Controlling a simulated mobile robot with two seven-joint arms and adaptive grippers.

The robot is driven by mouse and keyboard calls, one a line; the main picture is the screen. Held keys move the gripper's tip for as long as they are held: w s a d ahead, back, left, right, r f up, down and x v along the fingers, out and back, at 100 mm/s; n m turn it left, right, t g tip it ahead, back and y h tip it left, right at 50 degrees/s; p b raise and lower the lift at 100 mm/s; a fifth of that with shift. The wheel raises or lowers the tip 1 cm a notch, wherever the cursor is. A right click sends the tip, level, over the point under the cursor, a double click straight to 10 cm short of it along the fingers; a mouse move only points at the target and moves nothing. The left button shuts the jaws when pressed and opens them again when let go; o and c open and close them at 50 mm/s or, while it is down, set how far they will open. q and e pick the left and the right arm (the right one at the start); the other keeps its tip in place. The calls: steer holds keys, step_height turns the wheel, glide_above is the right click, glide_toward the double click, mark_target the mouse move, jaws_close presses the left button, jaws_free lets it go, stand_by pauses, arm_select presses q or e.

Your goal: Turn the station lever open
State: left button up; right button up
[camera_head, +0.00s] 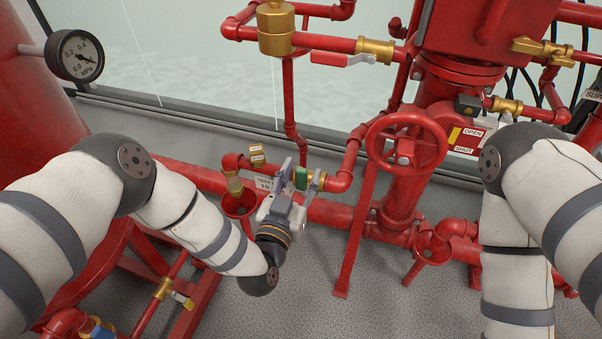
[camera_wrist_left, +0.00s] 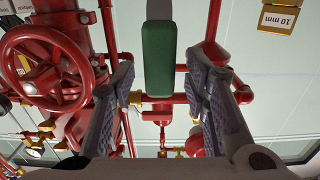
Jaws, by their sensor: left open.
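A lever with a green grip (camera_head: 301,178) sits on the small brass-fitted red pipe in the middle of the head view. In the left wrist view the green grip (camera_wrist_left: 159,58) hangs from the top, between the two fingers. My left gripper (camera_head: 299,182) is open around it, and the wrist view shows a gap on both sides of the grip. The gripper (camera_wrist_left: 159,66) is not closed on anything. The lever's base is partly hidden by my gripper in the head view. My right arm comes in at the right, but its gripper is out of view.
A red handwheel (camera_head: 406,143) stands right of my left gripper. An OPEN/SHUT plate (camera_head: 467,140) is beside it. A red funnel (camera_head: 239,202) is close on the left. A red-handled valve (camera_head: 343,60) and pressure gauge (camera_head: 76,55) are further back. Grey floor (camera_head: 310,285) is clear below.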

arm_select(q)
steer(key=shift+w+d, duration=0.1)
steer(key=shift+w, duration=0.25)
steer(key=shift+c, duration=0.3)
jaws_close()
